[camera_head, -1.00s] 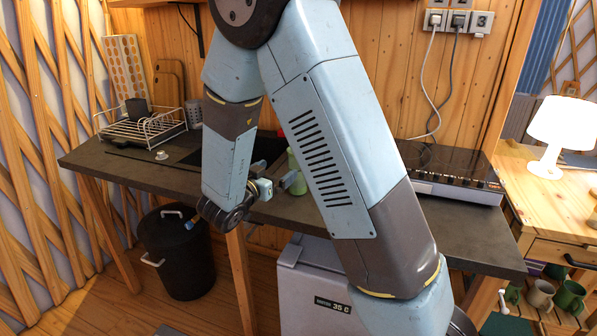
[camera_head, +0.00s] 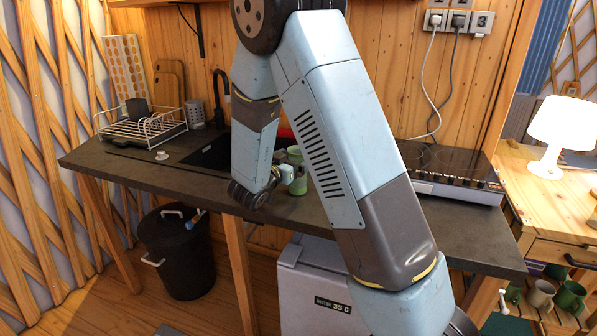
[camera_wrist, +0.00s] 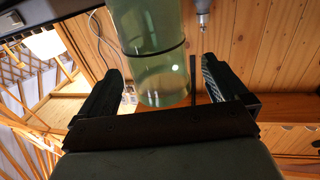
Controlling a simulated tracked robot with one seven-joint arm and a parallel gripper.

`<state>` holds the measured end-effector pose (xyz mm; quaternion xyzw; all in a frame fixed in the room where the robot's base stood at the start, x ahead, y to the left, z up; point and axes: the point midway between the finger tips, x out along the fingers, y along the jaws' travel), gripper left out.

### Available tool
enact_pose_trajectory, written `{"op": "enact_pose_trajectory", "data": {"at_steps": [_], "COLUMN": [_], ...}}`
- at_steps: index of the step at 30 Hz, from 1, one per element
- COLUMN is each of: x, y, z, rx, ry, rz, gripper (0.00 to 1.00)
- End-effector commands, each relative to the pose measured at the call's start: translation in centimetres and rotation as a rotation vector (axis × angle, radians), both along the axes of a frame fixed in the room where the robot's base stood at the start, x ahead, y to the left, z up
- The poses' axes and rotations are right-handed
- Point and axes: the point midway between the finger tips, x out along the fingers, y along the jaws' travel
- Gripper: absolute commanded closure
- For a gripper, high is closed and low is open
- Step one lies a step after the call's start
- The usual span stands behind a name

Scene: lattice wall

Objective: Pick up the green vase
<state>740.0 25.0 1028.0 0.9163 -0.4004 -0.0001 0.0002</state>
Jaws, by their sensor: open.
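The green vase (camera_wrist: 160,50) is translucent and rises between the two dark fingers of my gripper (camera_wrist: 161,66) in the wrist view. The fingers are open, with a visible gap on each side near the vase's rounded end. In the head view, parts of the green vase (camera_head: 299,184) show on the counter beside my gripper (camera_head: 284,176). My arm hides the rest of it there.
The dark counter (camera_head: 200,183) holds a wire dish rack (camera_head: 145,130) and a sink with a black tap (camera_head: 221,90) at left, and a black cooktop (camera_head: 450,165) at right. A wooden plank wall stands behind. A black bin (camera_head: 177,255) is below.

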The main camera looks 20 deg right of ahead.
Motion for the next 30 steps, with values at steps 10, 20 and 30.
{"op": "enact_pose_trajectory", "data": {"at_steps": [10, 20, 30], "x": [2.7, 2.7, 2.7], "y": [-3.1, -3.1, -3.1], "z": [0.3, 0.3, 0.3], "rx": [0.0, 0.0, 0.0], "ry": [0.0, 0.0, 0.0], "rz": [-0.002, -0.001, -0.001], "gripper": [0.0, 0.13, 0.45]}}
